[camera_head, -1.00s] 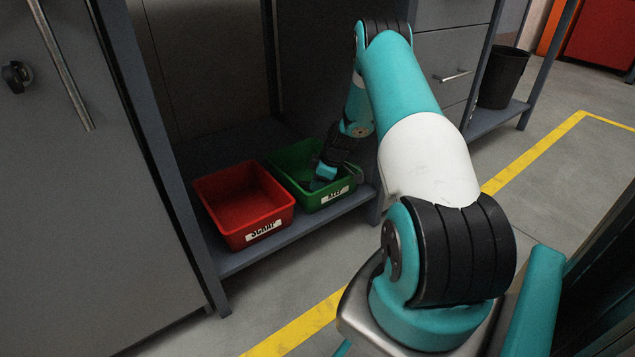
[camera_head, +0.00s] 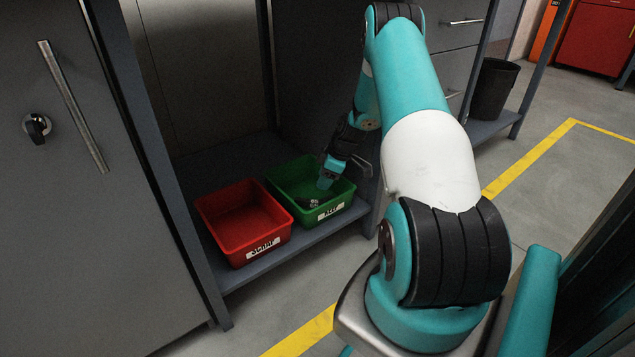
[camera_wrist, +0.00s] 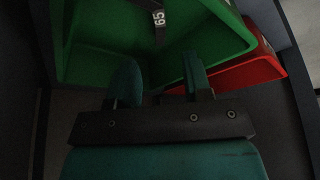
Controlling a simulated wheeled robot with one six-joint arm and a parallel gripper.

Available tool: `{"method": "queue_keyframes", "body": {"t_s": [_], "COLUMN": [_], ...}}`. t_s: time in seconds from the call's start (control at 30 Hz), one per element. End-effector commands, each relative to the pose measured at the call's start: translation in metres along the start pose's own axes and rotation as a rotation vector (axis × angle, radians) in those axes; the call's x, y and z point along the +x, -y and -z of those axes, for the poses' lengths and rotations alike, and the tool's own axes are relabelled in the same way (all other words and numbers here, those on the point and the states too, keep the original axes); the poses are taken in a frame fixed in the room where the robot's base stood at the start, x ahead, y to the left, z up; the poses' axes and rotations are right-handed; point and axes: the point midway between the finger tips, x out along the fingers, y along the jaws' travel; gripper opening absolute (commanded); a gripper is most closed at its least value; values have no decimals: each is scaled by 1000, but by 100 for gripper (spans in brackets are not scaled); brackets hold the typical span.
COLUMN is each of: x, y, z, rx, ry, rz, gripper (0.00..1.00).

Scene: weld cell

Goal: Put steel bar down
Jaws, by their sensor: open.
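My gripper (camera_head: 326,180) is above the green bin's opening, just beyond the grey piece. In the wrist view my gripper (camera_wrist: 162,75) has its two fingers apart with nothing between them.
A red bin (camera_head: 240,240) with a white label stands left of the green bin on the low shelf (camera_head: 285,257). A grey cabinet (camera_head: 90,220) is at the left. A black waste bin (camera_head: 493,90) stands at the back right. The red bin looks empty.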

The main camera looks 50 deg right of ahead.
Motion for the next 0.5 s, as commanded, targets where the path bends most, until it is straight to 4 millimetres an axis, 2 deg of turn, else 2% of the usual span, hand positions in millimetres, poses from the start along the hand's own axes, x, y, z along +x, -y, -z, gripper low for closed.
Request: {"method": "queue_keyframes", "body": {"t_s": [0.03, 0.1, 0.37, 0.43, 0.5], "x": [-15, -25, -37, -38, -45], "y": [0, 0, 0, 2, 8], "z": [2, 1, 0, 5, 22], "rx": [2, 1, 0, -3, -6], "ry": [0, 0, 0, 0, -1], "rz": [-1, -1, 1, 4, 11], "gripper": [46, 46, 46, 46, 46]}}
